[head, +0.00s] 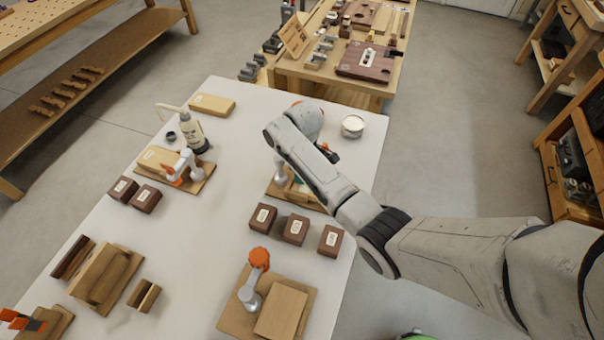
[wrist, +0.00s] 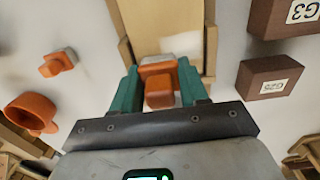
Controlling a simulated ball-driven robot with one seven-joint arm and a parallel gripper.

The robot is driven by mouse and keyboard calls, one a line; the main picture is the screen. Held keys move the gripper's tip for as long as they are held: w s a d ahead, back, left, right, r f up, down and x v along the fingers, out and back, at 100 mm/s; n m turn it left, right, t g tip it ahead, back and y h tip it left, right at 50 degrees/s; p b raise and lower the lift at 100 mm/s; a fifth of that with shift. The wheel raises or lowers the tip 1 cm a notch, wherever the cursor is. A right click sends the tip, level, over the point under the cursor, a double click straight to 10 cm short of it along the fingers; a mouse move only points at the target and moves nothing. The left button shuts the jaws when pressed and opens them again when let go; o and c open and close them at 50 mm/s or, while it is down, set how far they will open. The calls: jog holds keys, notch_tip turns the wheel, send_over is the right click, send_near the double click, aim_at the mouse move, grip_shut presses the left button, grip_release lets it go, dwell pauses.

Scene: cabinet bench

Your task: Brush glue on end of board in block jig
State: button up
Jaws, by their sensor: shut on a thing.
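In the head view my gripper (head: 322,152) is mostly hidden by my arm, over a block jig (head: 281,192) with a clamp. In the wrist view my gripper (wrist: 160,88) has its teal fingers shut on an orange piece (wrist: 159,92). I cannot tell whether this is a brush handle or a clamp handle. A pale board (wrist: 172,28) lies beyond the fingertips, beside a wooden rail (wrist: 122,38); its end is partly hidden. A white round pot (head: 353,126) stands right of my arm. A glue bottle (head: 189,132) stands at the left.
Dark labelled blocks (head: 296,230) stand in front of the jig; two (wrist: 268,78) show in the wrist view. Other clamp jigs stand at left (head: 175,170) and front (head: 262,300). A wooden rack (head: 105,277) sits front left. The middle of the white table (head: 205,225) is clear.

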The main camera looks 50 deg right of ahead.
aim_at(305, 187)
jog(key=shift+w+d, duration=0.1)
jog(key=shift+d, duration=0.15)
jog(key=shift+s+d+p, duration=0.2)
jog(key=shift+s+p, duration=0.35)
jog(key=shift+s, duration=0.3)
jog(key=shift+a, duration=0.1)
jog(key=shift+s+a, duration=0.25)
jog(key=shift+a, duration=0.5)
jog(key=shift+a, duration=0.1)
jog(key=shift+s+a, duration=0.25)
jog(key=shift+a, duration=0.4)
